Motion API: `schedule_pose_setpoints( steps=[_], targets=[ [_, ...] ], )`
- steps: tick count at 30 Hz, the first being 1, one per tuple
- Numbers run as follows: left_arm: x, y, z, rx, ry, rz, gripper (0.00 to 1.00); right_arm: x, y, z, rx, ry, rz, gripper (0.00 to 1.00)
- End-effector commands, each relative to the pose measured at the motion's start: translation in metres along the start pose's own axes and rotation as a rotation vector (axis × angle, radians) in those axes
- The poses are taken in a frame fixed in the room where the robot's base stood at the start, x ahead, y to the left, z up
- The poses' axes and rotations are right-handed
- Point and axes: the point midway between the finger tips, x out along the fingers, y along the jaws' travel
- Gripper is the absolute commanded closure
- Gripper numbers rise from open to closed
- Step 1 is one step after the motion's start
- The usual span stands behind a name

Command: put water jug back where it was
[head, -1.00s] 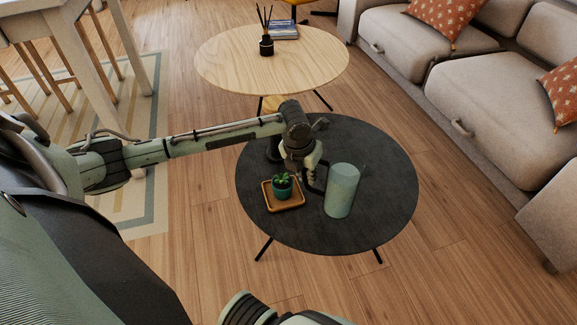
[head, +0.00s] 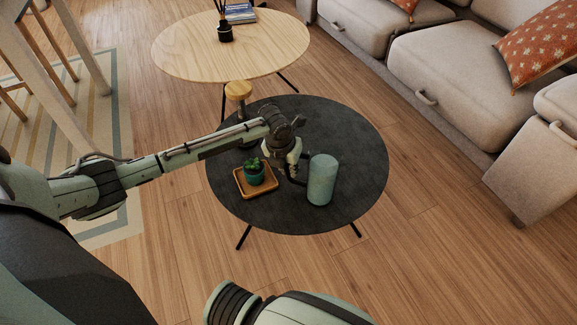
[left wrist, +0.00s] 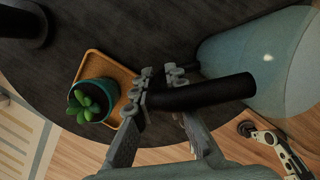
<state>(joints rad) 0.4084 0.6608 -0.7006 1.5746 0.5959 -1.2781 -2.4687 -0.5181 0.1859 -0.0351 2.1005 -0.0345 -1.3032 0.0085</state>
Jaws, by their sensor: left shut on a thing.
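The water jug (head: 322,180) is a pale blue-green cylinder with a black handle, upright at the right front part of the dark round table (head: 350,135). My left gripper (head: 293,172) is shut on the handle, left of the body. In the left wrist view the fingers (left wrist: 160,95) close around the black handle (left wrist: 215,92), and the jug's body (left wrist: 262,62) fills the upper right. I cannot tell whether its base touches the tabletop.
A potted succulent (head: 255,172) stands on a wooden tray (head: 243,190) just left of the jug. An object with a wooden top (head: 238,90) is by the table's back left. A light wooden table (head: 270,50) stands behind and a sofa (head: 440,70) right. The dark table's right side is clear.

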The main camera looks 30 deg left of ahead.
Motion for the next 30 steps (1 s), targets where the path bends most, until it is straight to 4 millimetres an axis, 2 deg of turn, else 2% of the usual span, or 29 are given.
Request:
schedule_pose_setpoints(
  steps=[1,2,6,17,20,30],
  targets=[
    [-0.002,-0.001,0.003,-0.001,-0.006,-0.004,1.0,0.001,0.0,0.001,0.0,-0.002,0.0,0.6],
    [0.001,0.0,0.0,0.0,0.0,0.0,0.84,0.001,0.0,0.001,0.001,-0.002,-0.001,0.6],
    [0.0,0.0,0.0,0.0,0.0,0.0,0.67,0.002,-0.002,0.001,0.003,-0.004,-0.003,0.6],
    [-0.005,0.0,0.001,0.0,-0.001,0.0,0.67,0.001,-0.005,0.001,0.01,-0.004,-0.011,0.6],
    [-0.017,0.0,0.002,0.002,-0.002,0.0,0.67,0.002,-0.005,0.001,0.01,-0.004,-0.012,0.6],
    [-0.088,0.0,0.001,0.002,-0.002,0.0,0.67,0.028,-0.009,0.007,0.003,-0.013,-0.022,0.6]
  ],
)
